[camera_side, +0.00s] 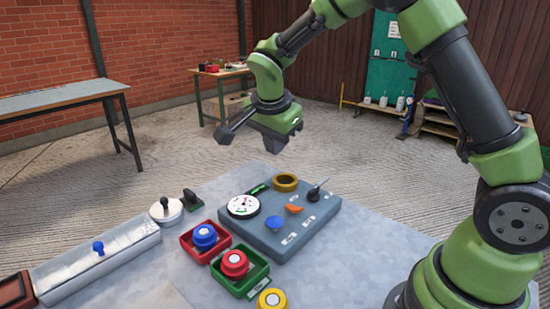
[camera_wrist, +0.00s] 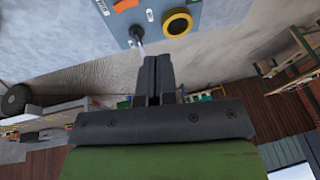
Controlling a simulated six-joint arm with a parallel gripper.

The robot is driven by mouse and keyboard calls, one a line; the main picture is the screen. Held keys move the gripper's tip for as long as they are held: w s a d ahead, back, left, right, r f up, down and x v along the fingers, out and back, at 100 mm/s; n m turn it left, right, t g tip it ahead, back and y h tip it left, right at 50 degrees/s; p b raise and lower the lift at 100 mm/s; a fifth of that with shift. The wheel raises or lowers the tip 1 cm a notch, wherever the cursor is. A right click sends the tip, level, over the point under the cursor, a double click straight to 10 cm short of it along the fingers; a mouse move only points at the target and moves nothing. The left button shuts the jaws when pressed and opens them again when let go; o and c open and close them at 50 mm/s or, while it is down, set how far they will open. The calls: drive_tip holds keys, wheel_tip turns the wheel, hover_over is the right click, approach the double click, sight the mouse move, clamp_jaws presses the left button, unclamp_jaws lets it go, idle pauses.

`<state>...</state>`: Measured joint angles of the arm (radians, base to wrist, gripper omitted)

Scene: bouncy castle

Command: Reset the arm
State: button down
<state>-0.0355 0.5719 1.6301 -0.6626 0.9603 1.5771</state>
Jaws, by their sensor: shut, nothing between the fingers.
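My gripper (camera_side: 272,145) hangs in the air above and behind the blue-grey control panel (camera_side: 325,214), touching nothing in the side view. In the wrist view its two dark fingers (camera_wrist: 157,62) lie together, shut and empty. The panel carries a round white gauge (camera_side: 243,206), a brass ring (camera_side: 285,182), an orange knob (camera_side: 293,209), a blue knob (camera_side: 274,223) and a black lever (camera_side: 314,193). The ring (camera_wrist: 177,23) and lever (camera_wrist: 137,34) also show beyond the fingertips in the wrist view.
A blue button (camera_side: 205,235) sits in a red tray and a red button (camera_side: 235,262) in a green tray. A yellow button (camera_side: 271,299) stands at the front. The space around my gripper is clear.

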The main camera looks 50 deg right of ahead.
drive_tip(key=s+a+r+n+t+y, duration=0.2)
drive_tip(key=s+r+n, duration=0.3)
drive_tip(key=s, duration=0.6)
drive_tip(key=s+a+r+n+t+y, duration=0.3)
drive_tip(key=s+r+n, duration=0.3)
drive_tip(key=s, duration=0.5)
drive_tip(key=a+n, duration=0.1)
drive_tip(key=n, duration=0.1)
drive_tip(key=shift+a+r+n, duration=0.2)
drive_tip(key=shift+n, duration=0.1)
